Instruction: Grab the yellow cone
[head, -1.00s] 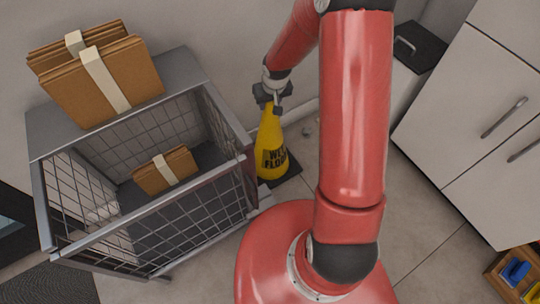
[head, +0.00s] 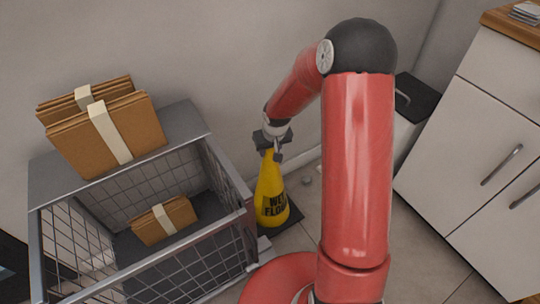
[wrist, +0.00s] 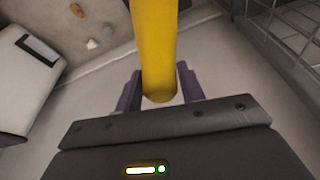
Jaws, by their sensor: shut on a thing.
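The yellow cone (head: 270,188) is a "wet floor" cone with a dark base. It stands on the floor, roughly upright, between the wire cart and my arm in the head view. My gripper (head: 273,152) is at the cone's top, shut on it. In the wrist view the cone's yellow body (wrist: 155,45) runs between the two purple fingers of my gripper (wrist: 160,92), with its tip near the palm. The exact finger contact is hard to make out.
A grey wire cart (head: 150,255) stands close to the left of the cone, holding a brown folder bundle (head: 163,220). More bundles (head: 105,135) sit on its rear ledge. A wall is behind. A black-lidded bin (head: 415,100) and white cabinets (head: 480,150) are at right.

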